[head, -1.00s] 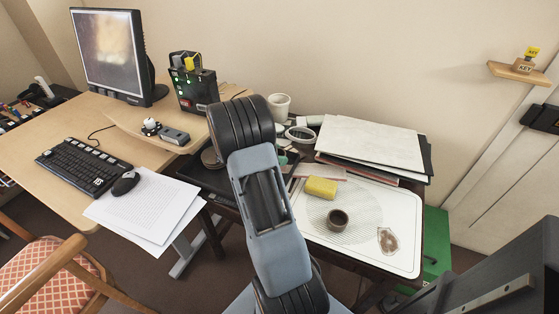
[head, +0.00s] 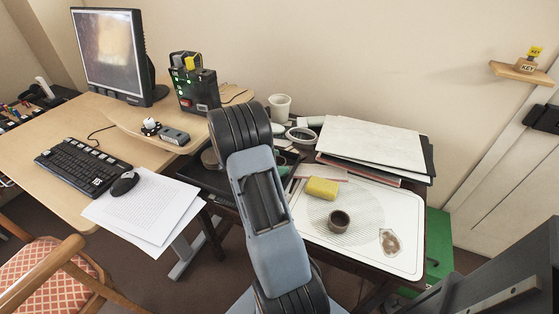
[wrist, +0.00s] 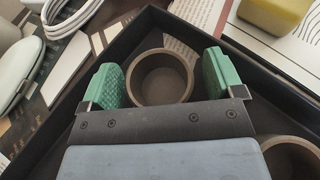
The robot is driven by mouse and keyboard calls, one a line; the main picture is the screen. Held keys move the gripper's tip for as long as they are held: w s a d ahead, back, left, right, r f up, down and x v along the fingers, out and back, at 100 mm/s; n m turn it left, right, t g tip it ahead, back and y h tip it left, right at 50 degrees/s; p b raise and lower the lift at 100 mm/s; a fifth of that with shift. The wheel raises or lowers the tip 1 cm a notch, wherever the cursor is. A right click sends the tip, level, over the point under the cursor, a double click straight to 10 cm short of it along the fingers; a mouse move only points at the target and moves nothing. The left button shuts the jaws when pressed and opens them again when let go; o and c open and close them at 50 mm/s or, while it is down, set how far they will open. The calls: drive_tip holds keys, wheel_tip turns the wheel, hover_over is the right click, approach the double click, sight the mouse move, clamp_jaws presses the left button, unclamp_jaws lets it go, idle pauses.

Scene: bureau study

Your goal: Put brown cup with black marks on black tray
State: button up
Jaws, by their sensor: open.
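In the wrist view a brown-grey cup (wrist: 161,77) stands upright inside a corner of the black tray (wrist: 267,85). My gripper (wrist: 166,84) is open, with one green fingertip on each side of this cup. A second brownish cup (wrist: 292,160) shows partly at the lower right, inside the tray. I cannot make out black marks on either cup. In the head view my arm hides most of the black tray (head: 212,183) and the cup between the fingers. A dark brown cup (head: 339,220) stands on the white board there.
The white board (head: 396,205) also bears a yellow sponge (head: 321,188) and a small clear piece with a brown patch (head: 389,242). The desk with keyboard (head: 84,166) is left.

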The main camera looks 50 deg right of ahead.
drive_tip(key=shift+r, duration=0.2)
drive_tip(key=p+v, duration=0.1)
drive_tip(key=v, duration=1.1)
drive_tip(key=shift+p, duration=0.35)
drive_tip(key=s+a+r+m+t+y, duration=0.2)
drive_tip(key=s+a+m+t+y, duration=0.1)
drive_tip(key=a, duration=0.4)
drive_tip(key=s+a+r+m+t+y, duration=0.3)
drive_tip(key=s+a+m+y, duration=0.2)
drive_tip(key=a, duration=0.3)
drive_tip(key=s+a+r+m+t+y, duration=0.2)
drive_tip(key=s+a+m+t+y, duration=0.1)
drive_tip(key=a, duration=0.4)
drive_tip(key=shift+s+a+r+m+y, duration=0.4)
drive_tip(key=shift+s+m, duration=0.3)
drive_tip(key=shift+m, duration=0.1)
drive_tip(key=shift+d, duration=0.1)
